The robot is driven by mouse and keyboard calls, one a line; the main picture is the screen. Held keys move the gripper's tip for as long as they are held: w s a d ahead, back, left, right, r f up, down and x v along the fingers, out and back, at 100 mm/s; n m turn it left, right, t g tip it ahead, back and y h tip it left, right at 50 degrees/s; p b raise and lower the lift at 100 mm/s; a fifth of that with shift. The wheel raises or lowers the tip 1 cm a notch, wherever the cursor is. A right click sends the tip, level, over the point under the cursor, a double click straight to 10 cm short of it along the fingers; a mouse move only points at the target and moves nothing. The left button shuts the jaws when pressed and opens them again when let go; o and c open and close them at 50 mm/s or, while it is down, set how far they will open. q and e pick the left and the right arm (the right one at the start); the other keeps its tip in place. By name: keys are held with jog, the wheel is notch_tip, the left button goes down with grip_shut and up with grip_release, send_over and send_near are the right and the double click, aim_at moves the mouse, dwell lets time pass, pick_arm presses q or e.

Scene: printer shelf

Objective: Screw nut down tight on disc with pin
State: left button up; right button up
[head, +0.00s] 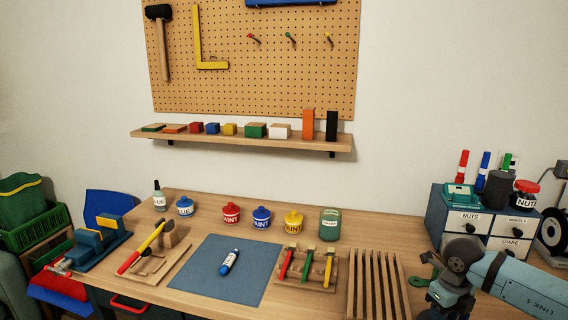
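I cannot make out a loose nut or a disc with a pin for certain. A round black-and-white disc (553,231) stands upright at the far right, partly cut off by the picture edge; I cannot tell whether it carries a pin. A jar labelled NUTS (526,199) with a red lid stands on the blue drawer unit (436,212), which has a drawer labelled NUTS (466,221). My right arm comes in from the right and bends down past the lower edge, so its gripper is out of sight. My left gripper is not in view.
A blue mat (205,270) with a blue-and-white marker (229,262) lies mid-table. Tool holders (157,262) and (325,268) flank it. A slatted rack (375,285) stands near my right arm. Paint pots (262,217) line the back. Bare tabletop (385,225) shows behind the rack.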

jog(key=o, duration=0.4)
jog(key=shift+o, duration=0.2)
